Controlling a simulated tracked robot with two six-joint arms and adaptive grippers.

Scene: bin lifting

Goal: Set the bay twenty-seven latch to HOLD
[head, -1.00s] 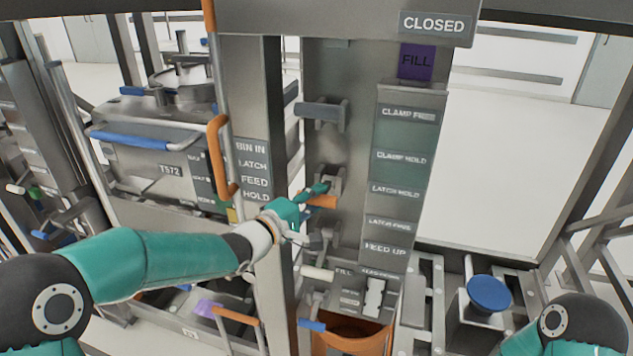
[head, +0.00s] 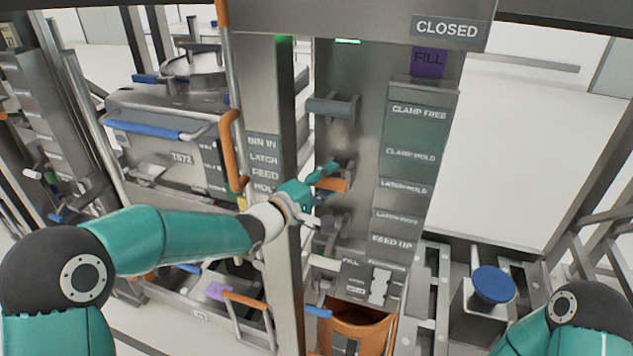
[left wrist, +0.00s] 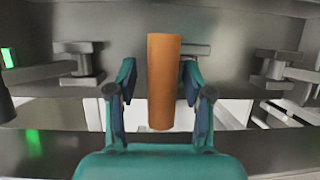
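The orange latch handle (head: 331,184) sticks out from the grey column, about level with the LATCH HOLD label (head: 403,186). A LATCH FREE label (head: 398,216), hard to read, is below it. My left gripper (head: 322,178) is at the handle. In the left wrist view the orange handle (left wrist: 163,80) stands between the two fingers of my left gripper (left wrist: 160,85), with a visible gap on each side, so the gripper is open around it. No bay number is readable. My right gripper is not in view; only part of my right arm shows.
A dark lever (head: 333,107) is above the handle and another grey lever (head: 335,222) is just below. A grey upright post (head: 268,90) stands left of the column. A lidded bin (head: 165,115) is at the left. A blue knob (head: 492,284) is at the lower right.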

